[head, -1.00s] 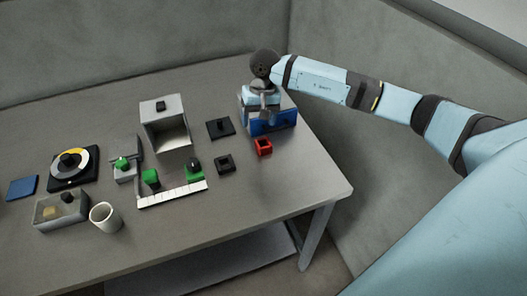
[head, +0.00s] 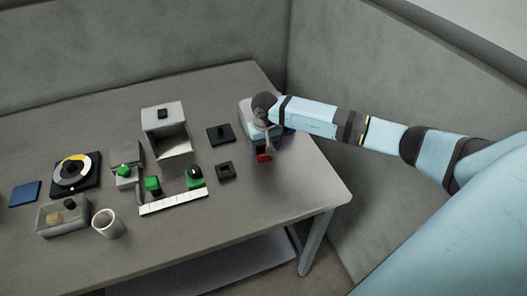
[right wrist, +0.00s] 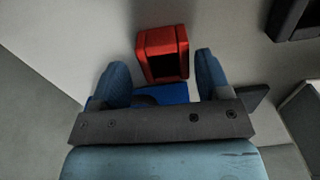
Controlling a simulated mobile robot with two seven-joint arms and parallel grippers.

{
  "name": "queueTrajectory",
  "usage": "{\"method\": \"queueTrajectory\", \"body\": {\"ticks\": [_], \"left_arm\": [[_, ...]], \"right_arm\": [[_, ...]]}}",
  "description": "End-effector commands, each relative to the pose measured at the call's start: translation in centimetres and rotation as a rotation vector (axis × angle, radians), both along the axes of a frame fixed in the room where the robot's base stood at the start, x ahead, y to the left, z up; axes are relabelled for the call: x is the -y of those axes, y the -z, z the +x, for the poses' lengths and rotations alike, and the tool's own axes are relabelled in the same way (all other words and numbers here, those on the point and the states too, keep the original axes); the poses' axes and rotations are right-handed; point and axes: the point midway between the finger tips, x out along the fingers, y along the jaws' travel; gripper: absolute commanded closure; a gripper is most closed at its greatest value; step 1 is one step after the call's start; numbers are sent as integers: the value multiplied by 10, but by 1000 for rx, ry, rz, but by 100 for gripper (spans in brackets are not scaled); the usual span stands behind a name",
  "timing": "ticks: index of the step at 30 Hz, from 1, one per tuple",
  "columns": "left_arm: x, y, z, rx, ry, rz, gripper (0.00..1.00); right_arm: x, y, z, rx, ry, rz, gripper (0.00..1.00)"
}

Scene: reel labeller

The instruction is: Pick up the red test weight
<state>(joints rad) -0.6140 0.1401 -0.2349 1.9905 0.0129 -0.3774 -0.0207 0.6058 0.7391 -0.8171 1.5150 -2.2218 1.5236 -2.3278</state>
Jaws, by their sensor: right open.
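The red test weight (head: 264,158) is a small red block with a dark recess, near the table's right end. It also shows in the right wrist view (right wrist: 154,42), just beyond and between my fingertips. My right gripper (head: 265,150) is above the weight and partly hides it in the head view. Its two fingers (right wrist: 160,68) are apart, one toward each side of the weight, with nothing held. I cannot tell whether they touch it. My left gripper is not in view.
A blue holder (right wrist: 170,92) sits right behind the weight, mostly hidden by my arm. A black square block (head: 225,170) and a black plate with a knob (head: 220,134) lie to the left. A grey open box (head: 165,120) stands farther left. The front right tabletop is clear.

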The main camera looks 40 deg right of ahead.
Motion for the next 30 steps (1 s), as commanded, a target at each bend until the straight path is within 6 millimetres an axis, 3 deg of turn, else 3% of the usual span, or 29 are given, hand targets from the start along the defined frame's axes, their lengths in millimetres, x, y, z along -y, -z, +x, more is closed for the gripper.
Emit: {"method": "queueTrajectory", "body": {"ticks": [4,12,19,30], "left_arm": [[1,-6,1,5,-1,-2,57],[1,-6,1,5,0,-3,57],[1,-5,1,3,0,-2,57],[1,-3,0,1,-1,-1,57]], "right_arm": [[0,17,0,-1,2,0,30],[1,20,1,1,0,0,30],[1,20,0,1,0,0,82],[1,14,1,3,1,-1,82]]}}
